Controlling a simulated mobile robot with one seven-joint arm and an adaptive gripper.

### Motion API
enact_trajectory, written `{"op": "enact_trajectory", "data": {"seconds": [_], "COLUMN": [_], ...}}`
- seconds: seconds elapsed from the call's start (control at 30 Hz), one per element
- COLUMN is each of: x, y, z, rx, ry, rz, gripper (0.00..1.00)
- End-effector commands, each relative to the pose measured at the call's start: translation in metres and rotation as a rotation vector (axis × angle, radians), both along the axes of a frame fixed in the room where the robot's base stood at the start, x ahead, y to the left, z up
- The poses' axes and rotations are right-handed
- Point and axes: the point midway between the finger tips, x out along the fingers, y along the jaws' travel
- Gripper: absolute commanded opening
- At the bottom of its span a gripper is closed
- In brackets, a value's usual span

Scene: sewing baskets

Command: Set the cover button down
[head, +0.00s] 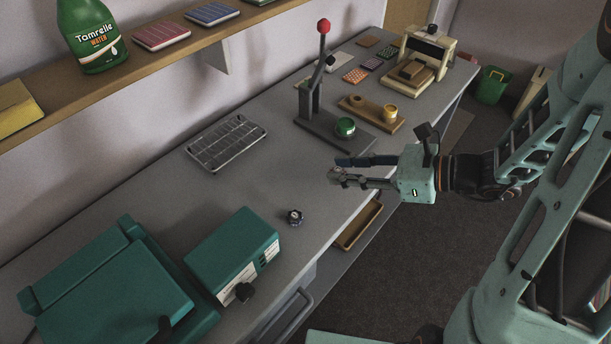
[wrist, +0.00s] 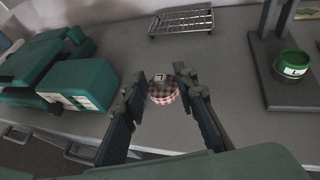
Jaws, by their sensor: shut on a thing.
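The cover button, a round piece in pink-and-dark checked cloth (wrist: 163,93), sits between the fingertips of my gripper (wrist: 162,88) in the wrist view. My gripper is shut on it. In the head view my gripper (head: 337,175) is above the front part of the grey worktable (head: 240,190), reaching in from the right. The button is hard to make out there. A small dark round piece with a pale mark (head: 295,217) stands on the table, left of and nearer than my gripper. A small dark piece marked 7 (wrist: 161,77) shows just beyond the button in the wrist view.
A wire rack (head: 227,142) lies towards the wall. A lever press (head: 312,100) with a green cup (head: 345,127) stands beyond my gripper, beside a wooden board (head: 370,113). A teal machine (head: 235,253) fills the near left. The table between rack and teal machine is clear.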

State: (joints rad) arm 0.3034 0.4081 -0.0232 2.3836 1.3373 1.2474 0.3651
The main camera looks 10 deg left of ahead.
Motion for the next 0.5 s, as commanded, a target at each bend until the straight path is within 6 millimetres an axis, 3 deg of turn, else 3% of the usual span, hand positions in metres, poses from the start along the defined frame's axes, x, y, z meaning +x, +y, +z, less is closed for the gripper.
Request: {"op": "enact_trajectory", "data": {"seconds": [0.1, 0.2, 0.5], "x": [0.014, 0.022, 0.037], "y": [0.028, 0.044, 0.067], "z": [-0.015, -0.035, -0.066], "rx": [0.002, 0.002, 0.000], "ry": [0.003, 0.006, 0.001], "rz": [0.005, 0.003, 0.000], "gripper": [0.13, 0.13, 0.13]}}
